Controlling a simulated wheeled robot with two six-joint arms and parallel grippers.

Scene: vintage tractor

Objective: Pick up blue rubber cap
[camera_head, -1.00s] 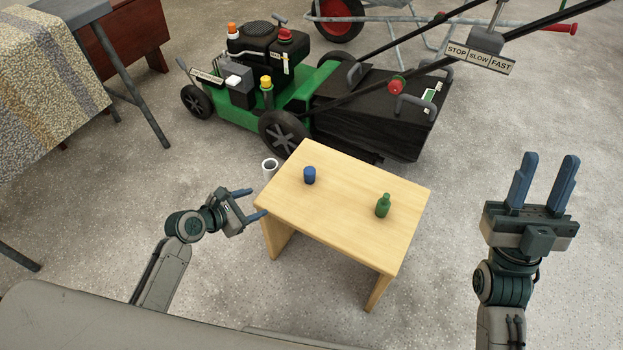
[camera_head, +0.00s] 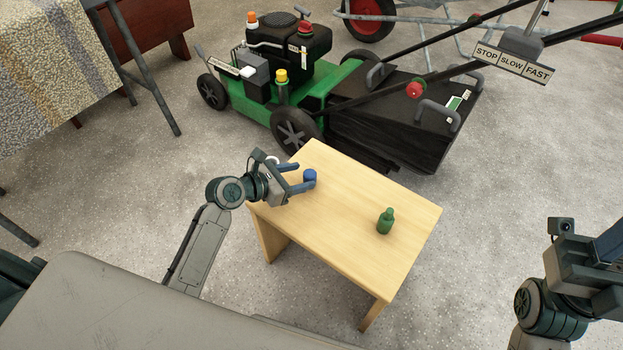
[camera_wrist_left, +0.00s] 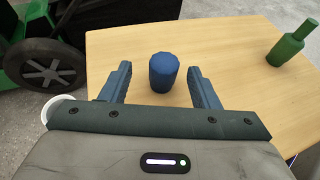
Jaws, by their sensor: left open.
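The blue rubber cap (camera_head: 310,176) stands upright near the far left corner of the small wooden table (camera_head: 345,215). My left gripper (camera_head: 304,175) is open at the cap, low over the table. In the left wrist view the cap (camera_wrist_left: 164,73) sits between the two open fingers (camera_wrist_left: 159,70), with a gap on each side, slightly wider on the left. My right gripper (camera_head: 608,245) is at the right edge of the head view, away from the table, with its fingers partly cut off.
A green bottle (camera_head: 385,221) stands on the table, right of the cap; it also shows in the wrist view (camera_wrist_left: 290,44). A white mug (camera_head: 272,159) is partly hidden behind my left gripper. A green lawn mower (camera_head: 330,100) stands behind the table.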

